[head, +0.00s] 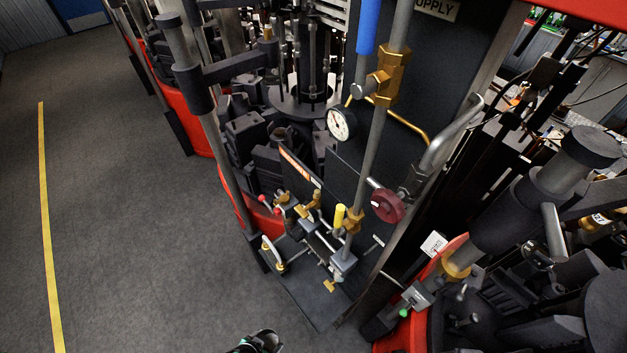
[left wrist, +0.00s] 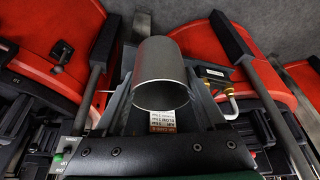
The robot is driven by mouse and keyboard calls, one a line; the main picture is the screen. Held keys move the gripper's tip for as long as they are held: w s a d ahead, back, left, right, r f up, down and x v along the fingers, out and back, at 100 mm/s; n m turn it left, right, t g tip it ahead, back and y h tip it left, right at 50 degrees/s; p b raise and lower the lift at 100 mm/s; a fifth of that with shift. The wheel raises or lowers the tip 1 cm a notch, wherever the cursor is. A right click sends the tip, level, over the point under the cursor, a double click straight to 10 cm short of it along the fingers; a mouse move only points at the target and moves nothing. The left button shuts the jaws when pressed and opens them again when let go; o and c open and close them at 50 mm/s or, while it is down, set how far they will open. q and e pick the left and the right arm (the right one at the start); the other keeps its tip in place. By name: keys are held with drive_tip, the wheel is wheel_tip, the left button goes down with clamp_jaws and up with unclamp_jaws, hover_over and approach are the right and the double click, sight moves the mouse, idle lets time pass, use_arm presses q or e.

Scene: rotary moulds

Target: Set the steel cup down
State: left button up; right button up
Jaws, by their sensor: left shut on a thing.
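The steel cup (left wrist: 160,72) is a plain grey cylinder in the middle of the left wrist view, with its open rim facing the camera. My left gripper (head: 262,342) shows only in part at the bottom edge of the head view, above the grey floor. It is shut on the steel cup. Its fingertips are largely hidden by the cup in the left wrist view. I cannot make out the cup in the head view. My right gripper is not in view.
Red-and-black rotary moulds (head: 290,150) fill the middle and right, with a dial gauge (head: 341,124), a dark red knob (head: 387,206) and several pipes and rods. The grey floor (head: 140,230) at the left is clear, with a yellow line (head: 46,220).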

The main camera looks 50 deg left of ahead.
sight(271, 343)
use_arm(q)
wheel_tip(271, 343, up, 4)
drive_tip(key=shift+w+f+p, duration=0.1)
drive_tip(key=shift+p, duration=1)
drive_tip(key=shift+f, duration=0.1)
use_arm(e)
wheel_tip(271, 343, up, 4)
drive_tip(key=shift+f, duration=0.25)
use_arm(q)
drive_tip(key=shift+m, duration=0.4)
